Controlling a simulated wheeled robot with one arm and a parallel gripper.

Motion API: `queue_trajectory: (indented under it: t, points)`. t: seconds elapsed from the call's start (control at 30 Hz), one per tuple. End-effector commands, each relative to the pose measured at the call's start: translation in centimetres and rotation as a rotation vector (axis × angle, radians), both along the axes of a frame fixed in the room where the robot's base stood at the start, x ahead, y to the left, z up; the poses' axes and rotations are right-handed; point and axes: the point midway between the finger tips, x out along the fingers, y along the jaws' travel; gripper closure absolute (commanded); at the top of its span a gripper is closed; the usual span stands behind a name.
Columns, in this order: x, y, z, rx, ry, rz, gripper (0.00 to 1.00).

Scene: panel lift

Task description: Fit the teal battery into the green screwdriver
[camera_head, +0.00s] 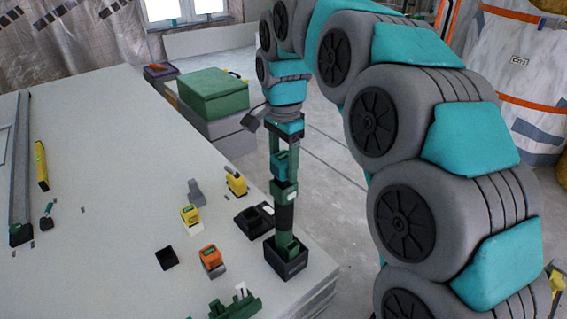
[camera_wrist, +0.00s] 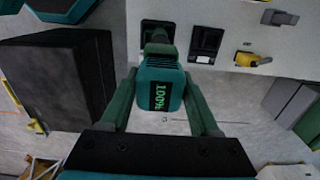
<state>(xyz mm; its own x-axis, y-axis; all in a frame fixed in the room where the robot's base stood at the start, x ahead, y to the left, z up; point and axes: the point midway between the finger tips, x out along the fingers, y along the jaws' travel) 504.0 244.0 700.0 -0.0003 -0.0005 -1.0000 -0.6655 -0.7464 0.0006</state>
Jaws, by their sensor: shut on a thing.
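My gripper (camera_head: 282,160) points down over the table's right edge, shut on the teal battery (camera_head: 280,164). In the wrist view the battery (camera_wrist: 159,88) sits between the two green fingers of my gripper (camera_wrist: 160,90), with a green "100%" display towards me. The green screwdriver (camera_head: 285,189) stands upright below it, with a dark grip and its lower end in a black square holder (camera_head: 287,265). In the wrist view part of the screwdriver (camera_wrist: 158,42) shows beyond the battery, which hides the rest. I cannot tell whether battery and screwdriver touch.
An orange tool (camera_head: 210,257), yellow tools (camera_head: 190,215) and (camera_head: 236,182), an empty black holder (camera_head: 167,258) and a dark tray (camera_head: 254,222) lie left of the screwdriver. A green case (camera_head: 212,93) stands behind the table. The table's middle is mostly clear.

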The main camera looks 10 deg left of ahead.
Motion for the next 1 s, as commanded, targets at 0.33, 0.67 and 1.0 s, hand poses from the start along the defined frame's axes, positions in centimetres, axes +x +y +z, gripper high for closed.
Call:
queue_trajectory:
  t: [0.33,0.67,1.0]
  points:
    - [0.0,0.0,-1.0,0.0,0.0,-0.001,1.0]
    - [0.0,0.0,-1.4,0.001,-0.001,0.0,1.0]
    - [0.1,-0.1,-1.5,0.0,-0.001,-0.001,1.0]
